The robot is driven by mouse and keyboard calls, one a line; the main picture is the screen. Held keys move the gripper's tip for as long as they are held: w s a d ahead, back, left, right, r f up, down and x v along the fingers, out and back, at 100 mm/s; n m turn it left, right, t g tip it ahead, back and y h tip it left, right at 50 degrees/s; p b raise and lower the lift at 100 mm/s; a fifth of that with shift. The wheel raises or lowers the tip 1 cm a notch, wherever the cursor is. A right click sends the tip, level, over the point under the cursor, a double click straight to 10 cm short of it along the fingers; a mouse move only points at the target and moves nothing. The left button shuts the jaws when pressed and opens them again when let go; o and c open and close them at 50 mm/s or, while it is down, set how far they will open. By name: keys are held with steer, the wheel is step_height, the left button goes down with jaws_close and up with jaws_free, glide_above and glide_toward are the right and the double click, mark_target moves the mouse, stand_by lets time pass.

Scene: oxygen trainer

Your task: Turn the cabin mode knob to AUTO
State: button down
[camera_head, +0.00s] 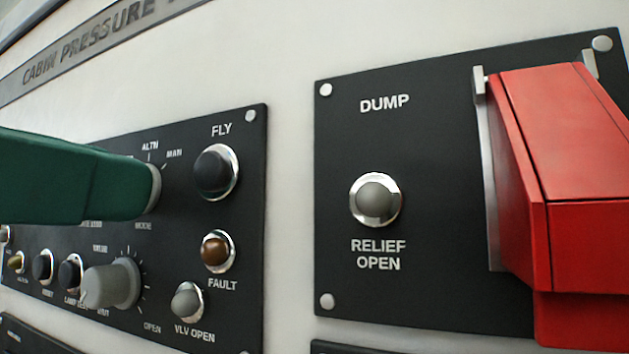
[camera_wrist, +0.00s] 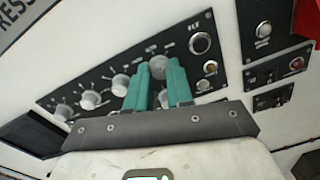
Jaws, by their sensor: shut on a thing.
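The cabin mode knob (camera_head: 155,187) is on the black panel at the left of the head view, below the ALTN and MAN labels and above the word MODE. Only its grey right edge shows there; my green gripper (camera_head: 135,185) covers the rest. In the wrist view the round grey knob (camera_wrist: 158,66) shows between and just beyond my two teal fingertips (camera_wrist: 159,74). My gripper is shut on this knob. The knob's pointer and the AUTO label are hidden or too small to read, so I cannot tell its setting.
A larger grey knob (camera_head: 112,284) sits just below my gripper. The FLY button (camera_head: 215,172) and amber FAULT light (camera_head: 217,251) are close on the right. A red guard (camera_head: 570,170) juts out from the DUMP panel (camera_head: 420,290). More grey knobs (camera_wrist: 120,85) line the panel leftward.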

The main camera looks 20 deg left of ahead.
steer(key=shift+f+n+b, duration=0.15)
steer(key=shift+n+b, duration=0.15)
steer(key=shift+b, duration=0.15)
steer(key=shift+a+n+y+b, duration=0.1)
steer(key=shift+n+y+b, duration=0.2)
steer(key=shift+n+b, duration=8.45)
steer(key=shift+n+p, duration=1.05)
steer(key=shift+n, duration=0.2)
steer(key=c, duration=1)
jaws_free()
